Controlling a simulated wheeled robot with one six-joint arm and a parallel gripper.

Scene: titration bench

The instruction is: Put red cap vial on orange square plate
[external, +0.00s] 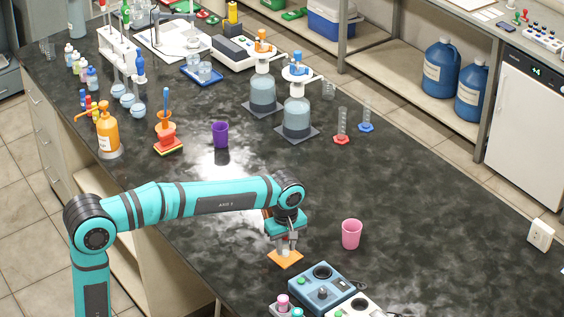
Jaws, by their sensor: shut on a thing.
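My gripper (286,247) points down over the orange square plate (283,264) near the front middle of the bench. It is shut on a small pale vial (285,254), whose lower part shows between the fingertips. The fingers hide its top, so I cannot see its cap colour. The vial's bottom is at or just above the plate; I cannot tell whether it touches. The plate lies flat on the dark bench top, and its front and side corners show around the vial.
A pink cup (351,234) stands right of my gripper. A blue control box (322,288) sits just in front of the plate. A purple cup (220,134) and an orange pump bottle (108,132) stand farther back.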

